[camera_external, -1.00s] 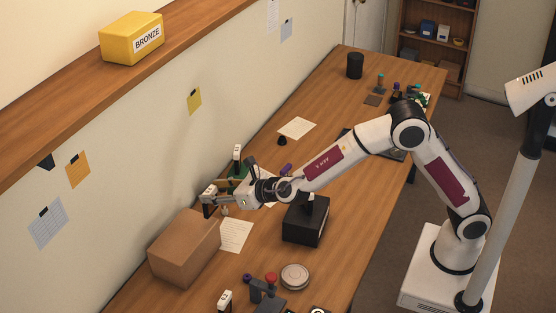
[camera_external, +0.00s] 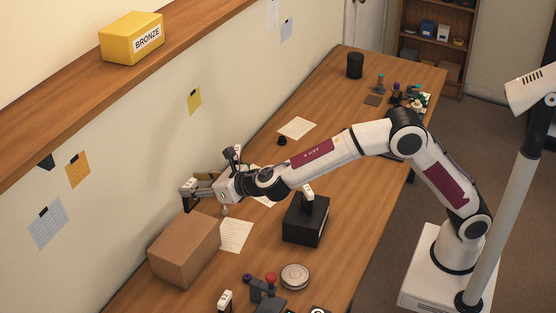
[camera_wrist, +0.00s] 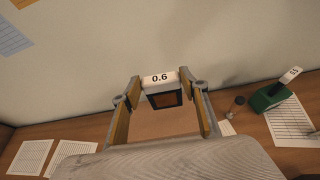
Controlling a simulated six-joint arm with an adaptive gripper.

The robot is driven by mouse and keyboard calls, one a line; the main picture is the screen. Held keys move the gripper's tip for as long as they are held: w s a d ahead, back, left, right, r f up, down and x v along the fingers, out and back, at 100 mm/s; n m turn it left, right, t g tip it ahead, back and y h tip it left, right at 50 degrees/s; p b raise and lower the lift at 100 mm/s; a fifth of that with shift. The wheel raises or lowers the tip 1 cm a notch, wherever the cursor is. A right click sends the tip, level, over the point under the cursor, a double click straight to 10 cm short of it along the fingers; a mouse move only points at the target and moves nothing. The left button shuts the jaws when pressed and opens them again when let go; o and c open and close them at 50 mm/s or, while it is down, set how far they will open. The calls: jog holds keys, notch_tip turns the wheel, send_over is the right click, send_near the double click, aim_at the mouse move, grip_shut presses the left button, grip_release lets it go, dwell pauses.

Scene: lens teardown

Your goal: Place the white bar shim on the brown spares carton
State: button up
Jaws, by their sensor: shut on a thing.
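My gripper (camera_external: 188,196) is shut on a white bar shim (camera_wrist: 160,78) marked 0.6, which spans between the two fingers in the wrist view. A dark square frame or part shows just below the bar. The brown spares carton (camera_external: 182,250) stands on the bench against the wall side. In the external view my gripper is in the air above and behind the carton's far end, apart from it. In the wrist view a brown surface, probably the carton top (camera_wrist: 160,123), shows between the fingers.
A black box (camera_external: 304,222) with a white-tipped post stands right of the carton. A green stand (camera_wrist: 270,97) holds another white marked piece. A paper (camera_external: 236,235) lies beside the carton. A round tin (camera_external: 295,277) and a grey fixture (camera_external: 264,291) are nearer. The wall is close.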

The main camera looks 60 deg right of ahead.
aim_at(193, 201)
dwell(0.3)
jog(key=shift+f, duration=3.1)
jog(key=shift+f, duration=1.9)
jog(key=shift+f, duration=0.1)
jog(key=o, duration=1.1)
jog(key=shift+s, duration=0.1)
